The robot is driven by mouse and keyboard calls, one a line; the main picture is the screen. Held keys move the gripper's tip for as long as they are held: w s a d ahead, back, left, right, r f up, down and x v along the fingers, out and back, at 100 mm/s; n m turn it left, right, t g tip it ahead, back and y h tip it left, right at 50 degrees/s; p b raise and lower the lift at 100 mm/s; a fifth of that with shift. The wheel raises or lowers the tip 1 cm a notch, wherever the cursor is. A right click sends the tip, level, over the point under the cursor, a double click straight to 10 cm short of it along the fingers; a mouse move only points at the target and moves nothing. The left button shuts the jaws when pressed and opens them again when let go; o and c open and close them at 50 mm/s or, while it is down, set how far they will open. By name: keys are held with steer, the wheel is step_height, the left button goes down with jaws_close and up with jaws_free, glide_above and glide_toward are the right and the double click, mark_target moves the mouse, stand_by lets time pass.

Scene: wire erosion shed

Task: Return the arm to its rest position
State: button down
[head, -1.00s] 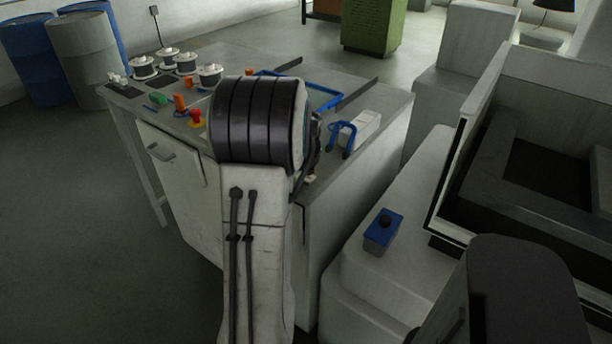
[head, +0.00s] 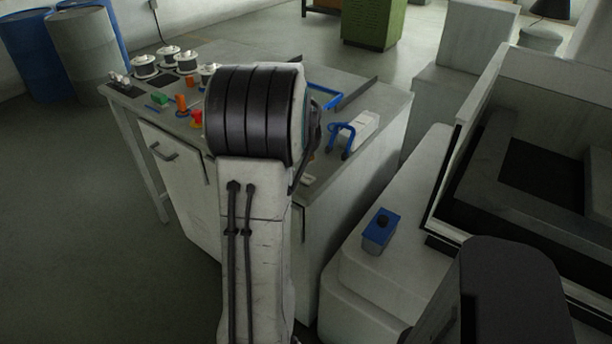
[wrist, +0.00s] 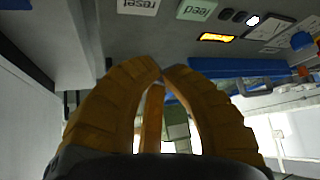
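In the wrist view my gripper (wrist: 161,72) has yellow-brown ribbed fingers. Their tips come together at the middle of the picture, and I see nothing held between them. In the head view my raised arm stands in front of the bench and the gripper itself does not show.
A grey bench (head: 345,190) stands behind my arm, with spools (head: 145,64), coloured controls (head: 181,102), a blue clamp-like tool (head: 340,135) and a blue frame (head: 328,94) on top. A blue box (head: 380,232) sits on a pale machine ledge (head: 355,270) at right. Open floor (head: 70,210) lies left.

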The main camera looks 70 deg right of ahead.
stand_by(0.8)
steer(key=s+a+f+g+y, duration=0.1)
steer(key=s+a+f+y, duration=0.2)
steer(key=a, duration=0.6)
steer(key=a+f+y, duration=0.4)
steer(key=a, duration=0.4)
steer(key=w+a+r+n+t, duration=0.1)
steer(key=w+a+r+n, duration=0.2)
steer(key=a, duration=0.8)
steer(key=w+a+r+n+t, duration=0.1)
steer(key=w+a+r+n, duration=0.2)
steer(key=a+n, duration=0.4)
steer(key=w+a+r+n, duration=0.3)
steer(key=a+n, duration=0.2)
steer(key=a, duration=0.9)
steer(key=shift+w+a+r+n+t, duration=0.15)
steer(key=shift+w+a+n+t, duration=0.15)
steer(key=shift+w+a+t, duration=0.1)
